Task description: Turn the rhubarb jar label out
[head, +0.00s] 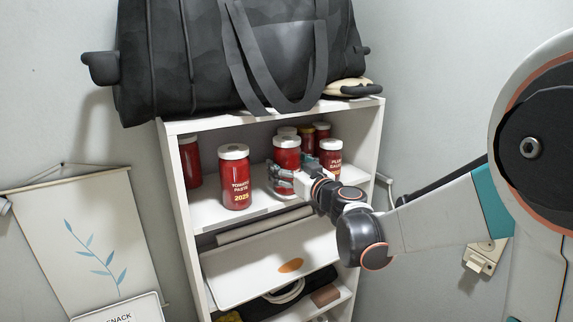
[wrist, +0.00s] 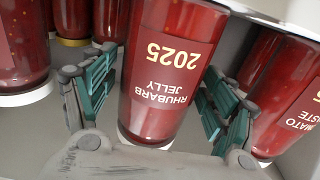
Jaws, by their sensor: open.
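The rhubarb jelly jar (head: 287,153), red with a white lid, stands on the top shelf in the head view. My gripper (head: 280,178) reaches it from the right, at its lower front. In the wrist view, which is upside down, the rhubarb jar (wrist: 172,75) stands between the open fingers of my gripper (wrist: 157,72). Its printed label, reading "RHUBARB JELLY 2025", faces the wrist camera. Gaps seem to show beside the fingers, but contact is hard to tell. In the head view, the jar's lower part is hidden by my gripper.
A tomato paste jar (head: 235,178) stands left of it, and a plum sauce jar (head: 331,158) close on the right. More jars stand behind. The white shelf unit (head: 178,195) has side walls, and a black bag (head: 200,60) lies on top.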

